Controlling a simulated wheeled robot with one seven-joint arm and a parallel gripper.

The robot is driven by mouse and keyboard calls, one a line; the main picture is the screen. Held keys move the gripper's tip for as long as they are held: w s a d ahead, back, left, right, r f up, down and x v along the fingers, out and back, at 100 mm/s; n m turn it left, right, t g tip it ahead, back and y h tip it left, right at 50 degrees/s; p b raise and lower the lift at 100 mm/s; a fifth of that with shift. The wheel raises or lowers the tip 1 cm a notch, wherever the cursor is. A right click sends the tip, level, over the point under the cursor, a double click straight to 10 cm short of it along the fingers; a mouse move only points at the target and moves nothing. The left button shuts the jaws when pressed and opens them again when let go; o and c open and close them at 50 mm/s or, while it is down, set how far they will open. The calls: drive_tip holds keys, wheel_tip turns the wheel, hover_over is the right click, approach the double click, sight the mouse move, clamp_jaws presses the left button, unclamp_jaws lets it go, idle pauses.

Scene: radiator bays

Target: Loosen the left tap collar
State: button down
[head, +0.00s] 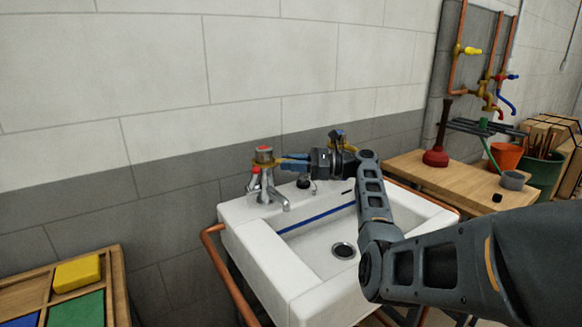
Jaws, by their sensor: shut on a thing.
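The left tap (267,187) is a chrome tap at the back left of the white basin (262,250). Its upright body carries a brass-coloured collar (264,158) near the top, with a red mark above and a red part at the side. My gripper (280,161) reaches in from the right, level with the collar, its blue fingers shut on it. The fingertips are small here, and the collar's far side is hidden. The right tap (338,136), with brass and blue on top, stands behind my gripper and is mostly hidden by it.
A compartment tray (118,290) with a yellow block (77,272) is at lower left. A copper rail (222,262) runs by the basin. The wall is close behind.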

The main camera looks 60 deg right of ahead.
drive_tip(key=shift+d+f+n+y, duration=0.15)
drive_tip(key=shift+n+y, duration=0.15)
drive_tip(key=shift+y, duration=0.2)
drive_tip(key=shift+w, duration=0.1)
drive_tip(key=c, duration=1)
unclamp_jaws()
drive_tip(key=shift+b+v, duration=0.35)
drive_tip(key=shift+v, duration=3.55)
drive_tip(key=shift+r, duration=0.2)
